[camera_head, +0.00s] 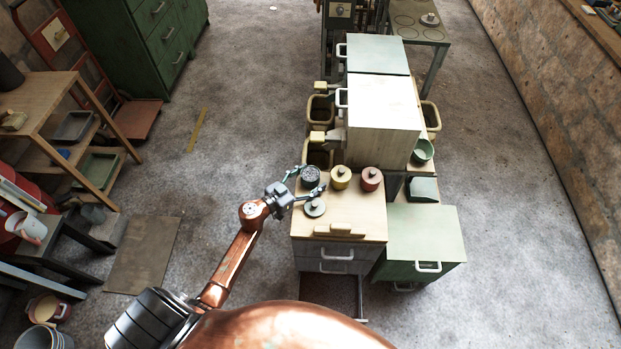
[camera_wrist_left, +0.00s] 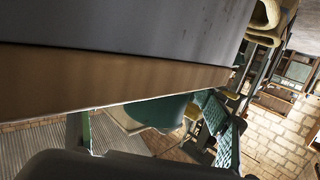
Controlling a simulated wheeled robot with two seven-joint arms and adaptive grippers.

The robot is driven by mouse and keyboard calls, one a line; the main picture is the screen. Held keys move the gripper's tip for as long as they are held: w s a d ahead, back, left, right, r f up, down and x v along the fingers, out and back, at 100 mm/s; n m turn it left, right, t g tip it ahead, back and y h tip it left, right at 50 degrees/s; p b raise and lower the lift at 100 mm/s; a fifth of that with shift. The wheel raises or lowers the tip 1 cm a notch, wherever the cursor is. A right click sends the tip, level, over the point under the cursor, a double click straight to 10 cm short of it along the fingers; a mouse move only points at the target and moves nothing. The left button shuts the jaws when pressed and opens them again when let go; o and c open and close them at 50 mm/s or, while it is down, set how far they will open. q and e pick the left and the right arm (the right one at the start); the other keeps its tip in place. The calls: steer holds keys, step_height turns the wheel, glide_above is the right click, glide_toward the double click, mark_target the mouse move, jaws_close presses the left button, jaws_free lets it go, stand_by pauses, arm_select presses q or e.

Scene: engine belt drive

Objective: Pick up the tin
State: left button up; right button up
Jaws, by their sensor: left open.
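A dark green tin (camera_head: 310,180) without a lid, with speckled contents, stands on the wooden cabinet top (camera_head: 362,222). A green lid with a knob (camera_head: 314,208) lies in front of it. My left gripper (camera_head: 308,179) is open, its fingers on either side of the green tin. In the left wrist view, a green rounded body (camera_wrist_left: 157,112), apparently this tin, shows between the spread fingers (camera_wrist_left: 150,130), partly hidden by a large blurred edge. I cannot tell whether the fingers touch it. My right gripper is not in view.
A wooden block (camera_head: 340,230) lies near the front edge. Bare wood is free at the front right.

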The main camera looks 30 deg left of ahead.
arm_select(q)
steer(key=c, duration=1.5)
steer(key=shift+r, duration=0.1)
